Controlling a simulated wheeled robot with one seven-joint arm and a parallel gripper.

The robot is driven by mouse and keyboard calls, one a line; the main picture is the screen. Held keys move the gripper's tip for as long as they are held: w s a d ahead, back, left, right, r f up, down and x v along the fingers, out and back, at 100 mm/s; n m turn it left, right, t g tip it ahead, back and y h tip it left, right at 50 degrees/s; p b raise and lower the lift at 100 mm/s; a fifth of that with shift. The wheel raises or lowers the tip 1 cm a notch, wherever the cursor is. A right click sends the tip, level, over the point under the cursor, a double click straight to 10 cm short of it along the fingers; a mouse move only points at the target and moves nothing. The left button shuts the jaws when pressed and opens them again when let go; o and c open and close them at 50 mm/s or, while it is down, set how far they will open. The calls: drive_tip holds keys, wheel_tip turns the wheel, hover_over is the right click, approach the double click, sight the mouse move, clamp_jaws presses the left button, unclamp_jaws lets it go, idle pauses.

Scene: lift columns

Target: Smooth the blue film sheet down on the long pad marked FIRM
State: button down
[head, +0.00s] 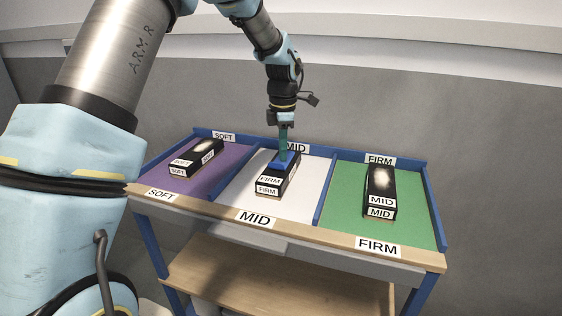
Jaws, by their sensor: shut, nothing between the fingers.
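The long black pad marked FIRM (266,189) lies in the white middle bay, its labels on the near end. A blue patch, which looks like the blue film sheet (278,166), shows on the pad's far part. My gripper (284,154) points straight down over this patch with its fingers shut and empty. Its tips seem to touch or nearly touch the blue; I cannot tell which. The gripper hides part of the sheet, and I cannot see whether the sheet lies flat.
The pad marked SOFT (196,158) lies in the purple bay (215,182) labelled SOFT. The pad marked MID (380,190) lies in the green bay (345,205) labelled FIRM. Blue dividers (324,189) part the bays. A wooden shelf (270,275) is below the table.

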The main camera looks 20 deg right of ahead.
wheel_tip(320, 180, up, 8)
drive_tip(key=p, duration=0.6)
drive_tip(key=shift+r, duration=0.25)
